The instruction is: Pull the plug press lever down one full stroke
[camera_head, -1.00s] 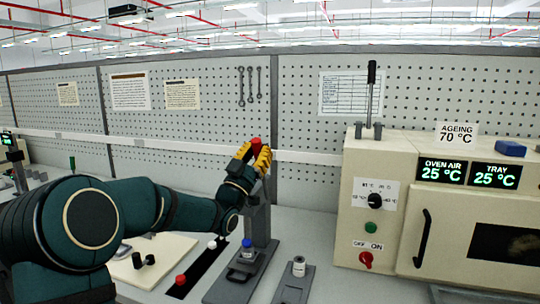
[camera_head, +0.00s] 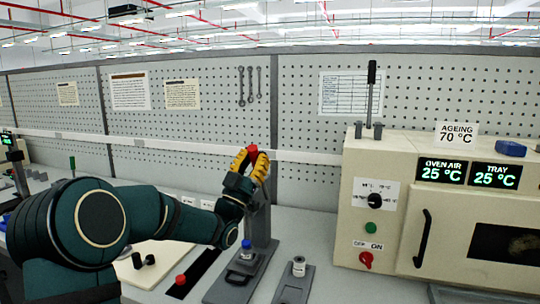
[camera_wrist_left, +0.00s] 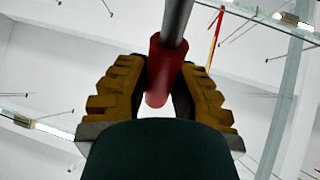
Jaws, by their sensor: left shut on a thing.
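The plug press has a grey upright column (camera_head: 262,222) on a dark base plate. A vial with a blue top (camera_head: 246,245) stands on that base. The press lever ends in a red grip (camera_head: 252,150); the wrist view shows the red grip (camera_wrist_left: 164,72) on a grey rod (camera_wrist_left: 176,20). My left gripper (camera_head: 250,166) is shut on the red grip, its yellow fingers on either side of it (camera_wrist_left: 160,85). The lower part of the lever is hidden behind my gripper. My right gripper is not in view.
A small white vial (camera_head: 299,264) stands on a grey plate right of the press. A beige ageing oven (camera_head: 400,200) stands further right. A red knob (camera_head: 181,280) sits by a dark slot at left. A pegboard wall (camera_head: 210,115) closes the back.

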